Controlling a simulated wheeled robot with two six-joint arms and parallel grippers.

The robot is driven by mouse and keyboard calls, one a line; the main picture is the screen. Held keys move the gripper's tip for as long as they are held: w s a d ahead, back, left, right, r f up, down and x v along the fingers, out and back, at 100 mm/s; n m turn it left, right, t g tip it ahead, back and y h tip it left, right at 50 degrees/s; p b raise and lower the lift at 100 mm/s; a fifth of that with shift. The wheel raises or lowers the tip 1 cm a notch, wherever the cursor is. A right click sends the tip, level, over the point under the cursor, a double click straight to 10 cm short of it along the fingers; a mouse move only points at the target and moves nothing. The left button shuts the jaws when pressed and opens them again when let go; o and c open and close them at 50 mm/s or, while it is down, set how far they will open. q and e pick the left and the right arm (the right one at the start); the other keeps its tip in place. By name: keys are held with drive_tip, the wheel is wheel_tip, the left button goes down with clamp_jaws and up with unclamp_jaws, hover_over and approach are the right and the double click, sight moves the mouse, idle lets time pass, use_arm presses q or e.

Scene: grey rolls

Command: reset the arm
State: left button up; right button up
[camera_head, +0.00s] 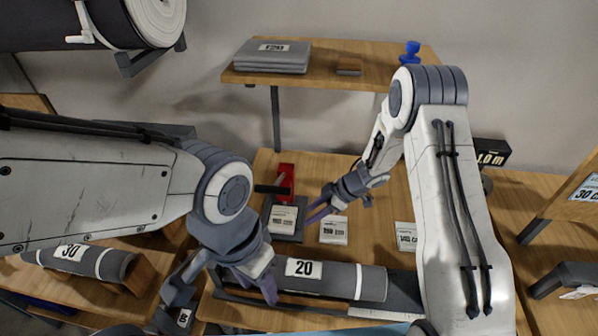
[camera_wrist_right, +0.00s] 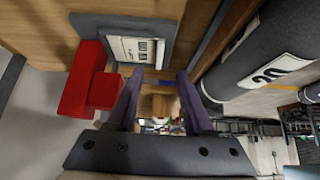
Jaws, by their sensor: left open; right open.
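My left gripper (camera_head: 232,284) is open at the lower left of the head view, over the left end of the grey roll labelled 20 (camera_head: 335,278). Part of that gripper is hidden by its own wrist, and I see nothing held in it. My right gripper (camera_head: 318,212) is open above the middle of the table, near the small labelled cards. In the right wrist view its two purple fingers (camera_wrist_right: 160,88) stand apart with nothing between them. The roll labelled 20 also shows at the right of that view (camera_wrist_right: 265,55).
A red object (camera_head: 284,182) stands beside a dark pad with a card (camera_head: 284,218). White cards (camera_head: 333,231) lie on the wooden table. A shelf (camera_head: 380,62) holds grey sheets (camera_head: 272,56). A roll labelled 30 (camera_head: 85,260) lies left; a large roll (camera_head: 75,25) hangs upper left.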

wheel_tip(320, 180, up, 15)
drive_tip(key=w+a+m+t+h, duration=0.2)
drive_tip(key=a+m+t+h, duration=0.1)
drive_tip(key=m+t+h, duration=0.15)
drive_tip(key=s+r+m+g+h, duration=0.1)
drive_tip(key=s+r+m+g, duration=0.1)
drive_tip(key=s, duration=1.4)
drive_tip(key=s+r+m+g+b, duration=0.1)
drive_tip(key=s+r+m+g, duration=0.1)
drive_tip(key=s, duration=1.4)
drive_tip(key=shift+s+r+g+h, duration=0.2)
drive_tip(key=shift+r+g+h, duration=0.15)
drive_tip(key=shift+r+g, duration=0.6)
